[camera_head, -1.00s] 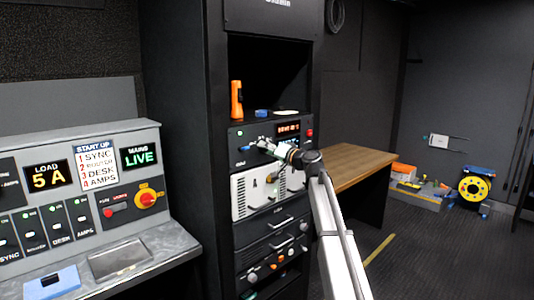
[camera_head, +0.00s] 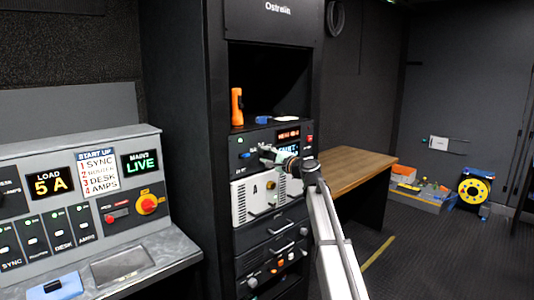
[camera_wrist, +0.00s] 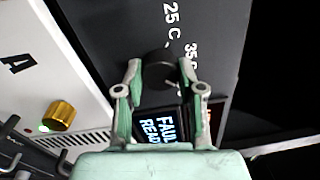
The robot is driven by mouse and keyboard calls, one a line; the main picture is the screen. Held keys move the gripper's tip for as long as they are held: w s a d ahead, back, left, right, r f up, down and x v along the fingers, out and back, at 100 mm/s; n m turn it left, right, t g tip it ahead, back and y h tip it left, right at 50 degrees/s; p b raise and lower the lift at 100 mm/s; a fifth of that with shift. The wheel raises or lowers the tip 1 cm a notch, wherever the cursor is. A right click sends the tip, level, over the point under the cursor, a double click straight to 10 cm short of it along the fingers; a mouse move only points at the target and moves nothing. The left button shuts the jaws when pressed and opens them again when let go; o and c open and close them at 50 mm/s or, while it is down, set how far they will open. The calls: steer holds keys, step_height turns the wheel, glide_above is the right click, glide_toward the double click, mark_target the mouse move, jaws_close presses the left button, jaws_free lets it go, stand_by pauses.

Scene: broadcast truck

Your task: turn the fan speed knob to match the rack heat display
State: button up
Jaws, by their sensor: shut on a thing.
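My gripper (camera_head: 268,153) is at the upper equipment panel of the black rack. In the wrist view its two fingers (camera_wrist: 160,72) are shut on a round black knob (camera_wrist: 160,60), one on each side. The panel beside the knob carries white marks reading "25 C" and "35 C"; other marks are partly hidden. A display with pale blue text (camera_wrist: 158,130), reading like "FAULT" and "READY", shows partly between the fingers. In the head view, a display with red-orange text (camera_head: 288,134) sits above it on the panel, too small to read surely. The knob's pointer is not clear.
An orange torch (camera_head: 237,107) stands on the rack shelf above the panel. A white unit marked A (camera_head: 252,190) lies below, with a brass knob (camera_wrist: 59,116). A grey control desk (camera_head: 60,215) stands left, and a wooden table (camera_head: 350,165) stands right.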

steer(key=shift+r+m+p, duration=0.15)
steer(key=shift+m+p, duration=0.8)
steer(key=shift+m, duration=0.85)
steer(key=o, duration=1.1)
steer(key=shift+w, duration=0.1)
steer(key=shift+o, duration=0.2)
steer(key=v, duration=1.2)
steer(key=shift+a, duration=0.15)
